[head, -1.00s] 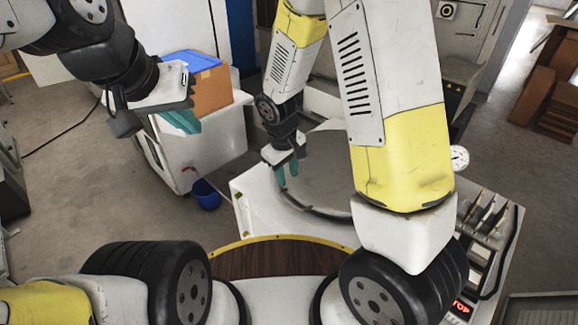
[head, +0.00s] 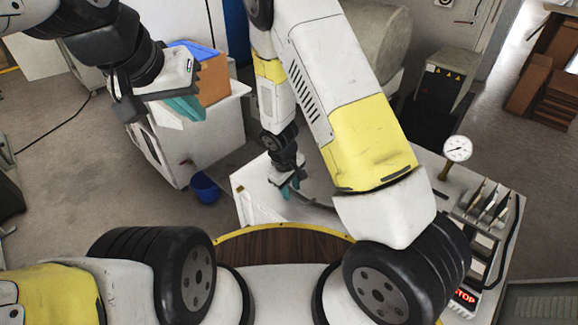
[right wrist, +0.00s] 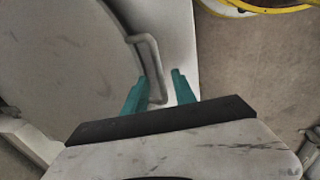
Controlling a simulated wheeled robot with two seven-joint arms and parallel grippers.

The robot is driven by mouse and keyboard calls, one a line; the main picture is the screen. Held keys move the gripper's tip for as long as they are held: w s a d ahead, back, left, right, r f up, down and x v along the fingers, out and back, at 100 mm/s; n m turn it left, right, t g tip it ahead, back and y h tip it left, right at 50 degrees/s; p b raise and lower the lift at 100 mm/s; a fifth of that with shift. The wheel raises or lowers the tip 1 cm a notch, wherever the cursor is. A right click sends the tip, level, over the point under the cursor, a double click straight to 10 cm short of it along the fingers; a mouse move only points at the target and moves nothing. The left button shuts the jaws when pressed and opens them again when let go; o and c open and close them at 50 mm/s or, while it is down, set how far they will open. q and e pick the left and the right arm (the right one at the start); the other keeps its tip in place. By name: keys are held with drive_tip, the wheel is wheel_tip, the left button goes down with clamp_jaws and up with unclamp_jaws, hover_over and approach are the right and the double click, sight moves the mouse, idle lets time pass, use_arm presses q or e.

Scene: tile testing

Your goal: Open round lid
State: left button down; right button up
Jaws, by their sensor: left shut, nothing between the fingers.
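The round lid (right wrist: 65,65) is a large grey disc filling the left of the right wrist view. A thin bent handle (right wrist: 150,60) stands at its right edge. In the head view my right arm hides most of the lid. My right gripper (head: 288,191) is at the near left edge of the lid. In the right wrist view its teal fingers (right wrist: 158,92) are spread, with the handle's lower end between them, closer to the left finger; contact cannot be told. My left gripper (head: 186,108) is shut and empty, held away at the left.
A white cabinet (head: 205,140) with a cardboard box (head: 214,78) stands left, a blue bucket (head: 204,188) on the floor beside it. A dial gauge (head: 457,149) and a lit stop panel (head: 466,297) are at right. A brown curved board (head: 285,245) lies in front.

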clamp_jaws()
idle(1.4)
